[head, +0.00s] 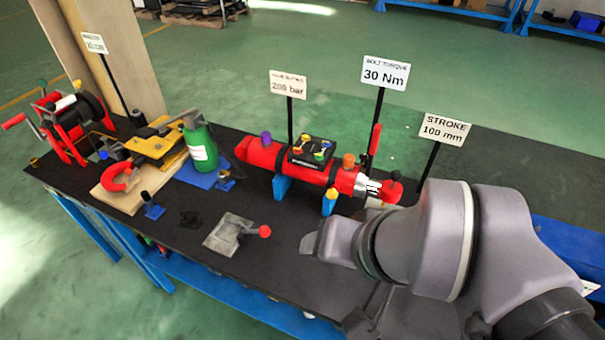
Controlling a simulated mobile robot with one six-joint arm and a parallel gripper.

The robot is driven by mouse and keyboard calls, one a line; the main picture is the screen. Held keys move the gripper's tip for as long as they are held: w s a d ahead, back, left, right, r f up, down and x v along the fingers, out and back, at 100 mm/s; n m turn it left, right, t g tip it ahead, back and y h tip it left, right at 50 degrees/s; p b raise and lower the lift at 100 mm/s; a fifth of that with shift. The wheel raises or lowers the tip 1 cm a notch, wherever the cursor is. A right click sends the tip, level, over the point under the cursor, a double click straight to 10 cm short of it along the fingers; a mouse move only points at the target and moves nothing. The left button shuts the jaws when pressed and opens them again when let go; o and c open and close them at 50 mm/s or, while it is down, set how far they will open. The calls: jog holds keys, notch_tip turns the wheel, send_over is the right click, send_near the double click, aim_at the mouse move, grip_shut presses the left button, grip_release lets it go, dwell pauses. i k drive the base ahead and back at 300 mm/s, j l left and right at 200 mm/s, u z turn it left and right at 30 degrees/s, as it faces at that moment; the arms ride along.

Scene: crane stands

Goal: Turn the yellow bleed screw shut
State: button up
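A red cylinder (258,153) lies on blue supports on the black bench. A black block (298,157) on top of it carries several small coloured knobs, one of them yellow (307,138). Another yellow piece (331,194) sits on a blue support at the cylinder's front. I cannot tell for sure which yellow part is the bleed screw, or how far it is turned. My gripper (310,243) is in front of the cylinder, apart from it, pointing left. Only a grey finger end shows, and my arm hides the rest, so its opening cannot be seen.
A grey plate with a red-knobbed lever (228,234) lies left of my gripper. A green bottle (201,147), a yellow clamp tool (160,145) and a red reel (68,130) stand further left. Signs on posts, such as the 30 Nm sign (385,73), rise behind the cylinder.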

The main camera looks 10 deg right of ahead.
aim_at(331, 194)
jog(key=i+j+z, duration=0.1)
jog(key=j+z, duration=0.75)
jog(key=j, duration=0.25)
jog(key=j+z, duration=0.45)
jog(key=j, duration=0.15)
jog(key=k+j+z, duration=0.2)
jog(key=j+z, duration=0.25)
